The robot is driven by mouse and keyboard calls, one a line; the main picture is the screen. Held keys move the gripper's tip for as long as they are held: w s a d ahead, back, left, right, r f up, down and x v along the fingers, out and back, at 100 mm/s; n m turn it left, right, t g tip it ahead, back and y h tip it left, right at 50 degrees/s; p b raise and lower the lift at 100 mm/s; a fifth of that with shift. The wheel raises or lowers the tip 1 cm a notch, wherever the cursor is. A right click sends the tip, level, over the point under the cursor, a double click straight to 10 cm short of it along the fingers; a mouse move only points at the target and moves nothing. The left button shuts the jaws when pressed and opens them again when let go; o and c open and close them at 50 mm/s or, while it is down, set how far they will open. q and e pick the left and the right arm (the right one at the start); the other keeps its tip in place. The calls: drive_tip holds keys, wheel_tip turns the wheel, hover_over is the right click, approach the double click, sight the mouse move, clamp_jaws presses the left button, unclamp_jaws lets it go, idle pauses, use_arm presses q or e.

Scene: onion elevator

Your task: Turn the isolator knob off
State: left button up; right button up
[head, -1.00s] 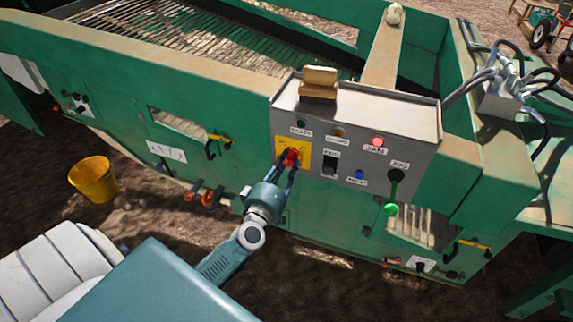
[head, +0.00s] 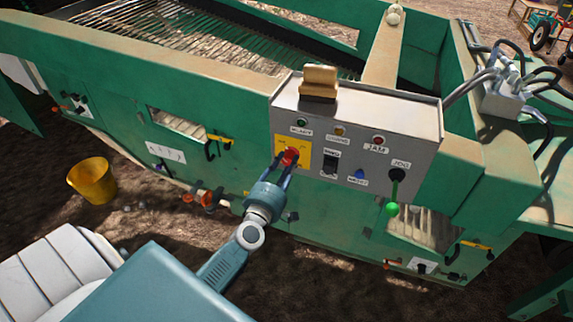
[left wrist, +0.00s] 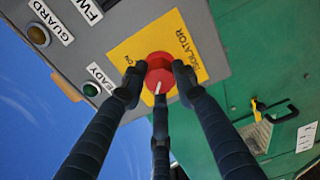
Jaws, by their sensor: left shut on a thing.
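The red isolator knob (head: 290,155) sits on a yellow plate (head: 304,146) at the left end of the grey control box (head: 420,120). My left gripper (head: 284,167) reaches up to it from below. In the left wrist view the fingers of my left gripper (left wrist: 158,82) are closed around the red knob (left wrist: 160,70). A white mark on the knob shows between the fingers. The yellow plate (left wrist: 185,38) reads ISOLATOR, with ON at its edge. My right gripper is not in view.
The box also carries a black switch (head: 330,163), a blue button (head: 359,174), a dark red JAM lamp (head: 378,140) and a green-tipped JOG lever (head: 392,208). A tan block (head: 319,82) rests on top. A yellow bucket (head: 92,180) stands on the ground at left.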

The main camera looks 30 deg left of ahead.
use_arm(q)
drive_tip(key=shift+a, duration=0.1)
idle(0.3)
drive_tip(key=o, duration=1.1)
drive_tip(key=shift+o, duration=0.2)
drive_tip(key=shift+s, duration=0.1)
drive_tip(key=shift+s+f, duration=0.1)
drive_tip(key=shift+s, duration=0.15)
drive_tip(key=v, duration=1.1)
drive_tip(key=shift+s, duration=0.15)
